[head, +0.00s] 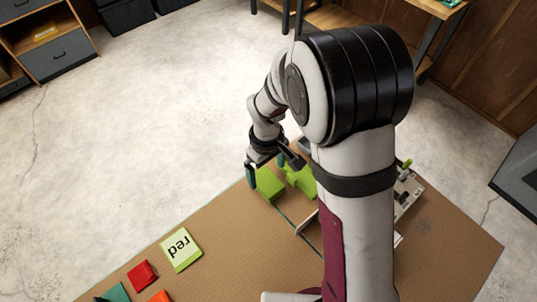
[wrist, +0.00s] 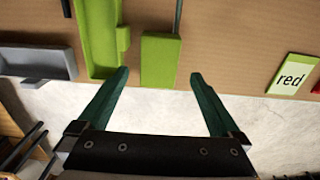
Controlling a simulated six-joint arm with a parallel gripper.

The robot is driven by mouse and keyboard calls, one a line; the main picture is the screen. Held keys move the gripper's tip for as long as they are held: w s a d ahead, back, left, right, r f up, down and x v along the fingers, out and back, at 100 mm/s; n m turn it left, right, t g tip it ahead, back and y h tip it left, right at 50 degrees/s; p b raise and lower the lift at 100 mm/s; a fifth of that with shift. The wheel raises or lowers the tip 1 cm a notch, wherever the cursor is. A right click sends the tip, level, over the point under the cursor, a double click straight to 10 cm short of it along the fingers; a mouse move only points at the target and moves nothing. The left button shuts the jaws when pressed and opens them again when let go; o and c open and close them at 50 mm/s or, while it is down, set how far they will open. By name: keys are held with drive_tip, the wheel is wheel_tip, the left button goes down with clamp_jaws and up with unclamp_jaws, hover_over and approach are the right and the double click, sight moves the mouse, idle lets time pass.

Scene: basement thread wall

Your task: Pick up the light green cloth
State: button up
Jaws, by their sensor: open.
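A light green flat-topped piece (head: 269,185), which looks like the cloth, lies at the table's far edge. In the wrist view this light green piece (wrist: 160,58) shows as a small upright rectangle with a darker near side. My gripper (head: 271,164) is open with two dark teal fingers. In the wrist view my gripper (wrist: 160,75) has its fingertips on either side of the piece's near end, with gaps at both sides. I cannot tell the height between them. Nothing is held.
A larger light green shape (wrist: 97,40) stands just left of the piece, with a grey tray (wrist: 38,62) beyond it. A green card reading "red" (head: 181,249) lies apart, near red (head: 142,274), orange and teal squares. Brown table between is clear.

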sight(267, 181)
wheel_tip(267, 181, down, 6)
drive_tip(key=shift+w+f, duration=0.1)
drive_tip(key=shift+w, duration=0.05)
drive_tip(key=c, duration=1.4)
drive_tip(key=r, duration=0.4)
drive_tip(key=shift+d+r, duration=0.35)
drive_tip(key=shift+r, duration=0.05)
drive_tip(key=d+r, duration=0.2)
drive_tip(key=d, duration=0.1)
drive_tip(key=s+d+r, duration=0.1)
drive_tip(key=d+r, duration=0.1)
drive_tip(key=d, duration=0.2)
drive_tip(key=s+d+r, duration=0.1)
drive_tip(key=d+r, duration=0.1)
drive_tip(key=d, duration=0.1)
drive_tip(key=shift+d+r, duration=0.2)
drive_tip(key=shift+d, duration=0.2)
drive_tip(key=shift+w, duration=0.1)
